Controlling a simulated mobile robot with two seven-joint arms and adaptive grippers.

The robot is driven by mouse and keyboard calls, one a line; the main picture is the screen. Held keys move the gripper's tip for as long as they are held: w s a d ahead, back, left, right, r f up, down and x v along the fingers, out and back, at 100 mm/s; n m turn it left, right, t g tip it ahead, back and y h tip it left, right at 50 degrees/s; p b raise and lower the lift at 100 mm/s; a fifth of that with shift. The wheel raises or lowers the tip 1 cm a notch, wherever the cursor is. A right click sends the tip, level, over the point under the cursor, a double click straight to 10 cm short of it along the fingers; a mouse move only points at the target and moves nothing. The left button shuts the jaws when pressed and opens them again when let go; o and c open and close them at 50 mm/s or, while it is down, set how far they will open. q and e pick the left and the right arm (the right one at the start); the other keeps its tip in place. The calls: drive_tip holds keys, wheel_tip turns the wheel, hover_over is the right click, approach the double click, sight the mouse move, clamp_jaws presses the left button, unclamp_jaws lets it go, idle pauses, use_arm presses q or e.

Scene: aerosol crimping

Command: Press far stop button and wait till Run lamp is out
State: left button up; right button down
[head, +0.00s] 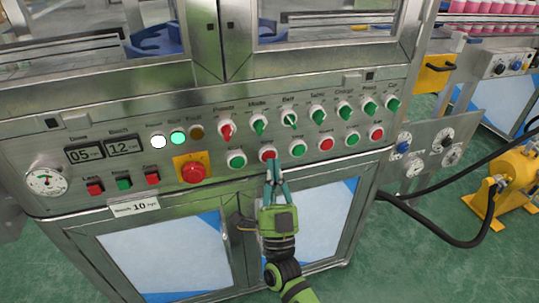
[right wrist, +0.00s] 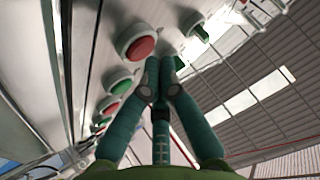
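The control panel (head: 215,132) carries a row of alternating green and red push buttons. My right gripper (head: 271,164) is shut and empty, its fingertips just under the second button from the left, a red button (head: 268,154). In the right wrist view a red button (right wrist: 140,47) sits close to the closed fingertips (right wrist: 163,66); I cannot tell whether they touch. Further right are another red button (head: 326,143) and the rightmost red button (head: 376,132). The small labels are too blurred to identify the far stop surely. The Run lamp (head: 178,138) glows green. My left gripper is out of view.
Left of the Run lamp a white lamp (head: 158,142) is lit; the amber Fault lamp (head: 196,132) looks dark. A red mushroom button (head: 193,172) on an orange plate is left of the gripper. Selector knobs (head: 260,127) line the panel above the buttons.

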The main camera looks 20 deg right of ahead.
drive_tip(key=shift+s, duration=0.3)
drive_tip(key=s+p, duration=0.2)
drive_tip(key=s, duration=0.3)
drive_tip(key=shift+d, duration=0.1)
drive_tip(key=shift+w, duration=0.1)
idle(0.7)
